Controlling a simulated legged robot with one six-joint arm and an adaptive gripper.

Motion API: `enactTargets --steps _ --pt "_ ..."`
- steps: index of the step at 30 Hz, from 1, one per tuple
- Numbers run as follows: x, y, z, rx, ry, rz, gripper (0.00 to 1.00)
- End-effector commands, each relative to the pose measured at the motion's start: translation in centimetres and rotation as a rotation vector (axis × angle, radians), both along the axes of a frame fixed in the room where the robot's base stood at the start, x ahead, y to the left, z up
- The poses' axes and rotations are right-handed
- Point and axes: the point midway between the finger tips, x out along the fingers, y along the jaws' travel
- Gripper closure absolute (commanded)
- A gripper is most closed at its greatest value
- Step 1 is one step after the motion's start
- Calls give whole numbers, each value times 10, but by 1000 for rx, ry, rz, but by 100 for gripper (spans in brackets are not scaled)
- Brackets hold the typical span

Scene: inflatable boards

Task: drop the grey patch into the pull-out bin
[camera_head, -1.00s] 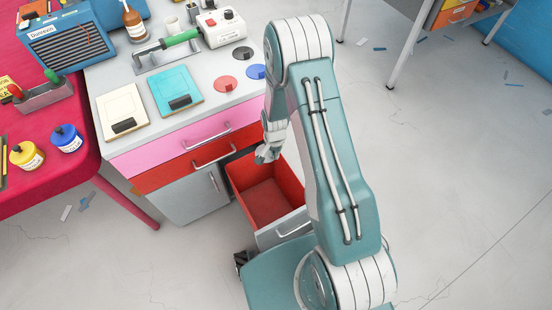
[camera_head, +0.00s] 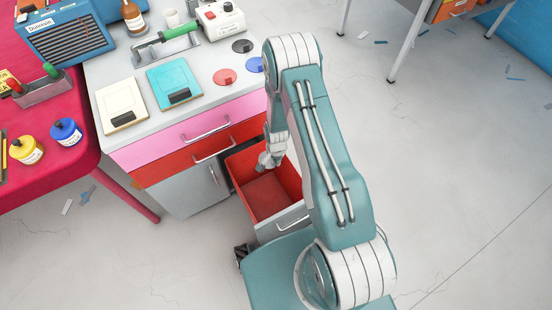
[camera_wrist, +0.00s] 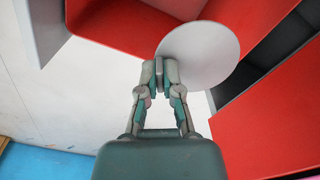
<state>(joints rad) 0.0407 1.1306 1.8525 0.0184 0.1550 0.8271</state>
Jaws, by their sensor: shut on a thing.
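The grey patch (camera_wrist: 205,50) is a flat, pale round disc. My gripper (camera_wrist: 162,68) is shut on its edge, and the disc sticks out past the fingertips. In the head view my gripper (camera_head: 269,160) hangs at the back part of the pull-out bin's opening, and the patch shows there only as a small pale shape. The pull-out bin (camera_head: 292,217) has red inner walls and a grey front with a handle, and stands pulled out from the cabinet. Red surfaces surround the patch in the wrist view.
Red (camera_head: 224,77), blue (camera_head: 255,65) and dark (camera_head: 242,46) discs lie on the worktop (camera_head: 190,110). A pink drawer (camera_head: 190,137) and a red drawer (camera_head: 195,158) are closed beside the bin. A red table (camera_head: 60,190) stands at left. Floor to the right is open.

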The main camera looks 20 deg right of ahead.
Motion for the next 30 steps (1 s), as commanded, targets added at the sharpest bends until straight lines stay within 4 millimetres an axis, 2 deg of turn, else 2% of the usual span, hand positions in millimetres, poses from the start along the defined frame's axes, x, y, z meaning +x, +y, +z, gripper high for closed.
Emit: enactTargets --steps 4,5,6,7,8,20,23,30 --pt "0 0 0 0 0 0 100" --pt "0 0 0 0 0 0 88" --pt "0 0 0 0 0 0 71" --pt "0 0 0 0 0 0 57" --pt "0 0 0 0 0 0 51" --pt "1 0 3 1 -1 0 51" --pt "1 0 13 0 -1 0 51" --pt "2 0 56 0 -4 1 51"
